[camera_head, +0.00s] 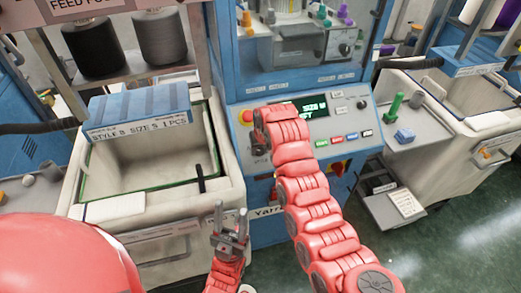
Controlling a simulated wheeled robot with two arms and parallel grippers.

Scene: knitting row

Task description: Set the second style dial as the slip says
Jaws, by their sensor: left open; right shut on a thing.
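The slip (138,129) on the blue lid at the left reads "STYLE B SIZE S 1 PCS". The sloped control panel (350,118) is at the centre. Its display (314,106) is partly covered by my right arm; "SIZE" shows, and the letter after it looks like M. A dark knob (362,104) is on the panel's right side. My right gripper (259,146) is at the panel's left side, shut on what seems to be a dial there, mostly hidden by my wrist. My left gripper (229,222) is open and empty, low in front of the bin.
An open bin (205,160) with a cream rim stands left of the panel. A red button (247,116) is beside my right wrist. Coloured buttons (337,139) line the panel's lower edge. Another machine with a green peg (394,106) stands right. Green floor is free at lower right.

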